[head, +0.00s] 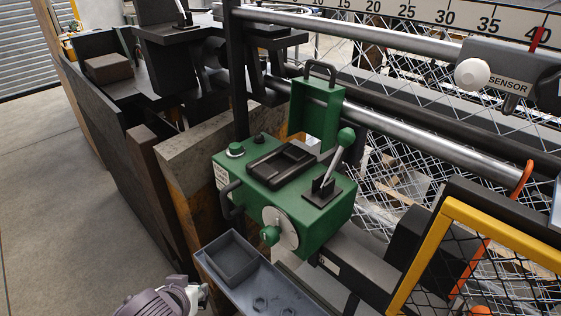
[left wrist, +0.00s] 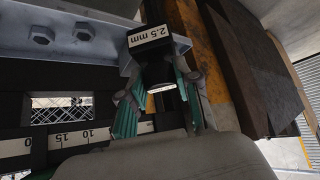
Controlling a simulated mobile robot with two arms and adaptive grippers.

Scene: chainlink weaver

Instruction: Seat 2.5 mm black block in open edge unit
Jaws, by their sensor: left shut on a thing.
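The green edge unit (head: 262,182) stands in the middle of the head view with its cover (head: 318,108) raised. A black recessed seat (head: 283,162) is on its top, beside a lever with a green knob (head: 346,137). My left gripper (head: 200,296) is at the bottom edge of the head view, mostly cut off, below and left of the unit, near the grey tray. In the left wrist view my left gripper (left wrist: 160,88) is shut on the black block (left wrist: 149,38), whose white label reads 2.5 mm. The block is hidden in the head view. My right gripper is not seen.
A grey tray (head: 284,300) with an open bin (head: 231,258) and hex bolts sits in front of the unit. A yellow-framed mesh guard (head: 421,262) stands at right. Metal rails and a grey sensor (head: 510,78) run behind. Open floor (head: 70,190) lies left.

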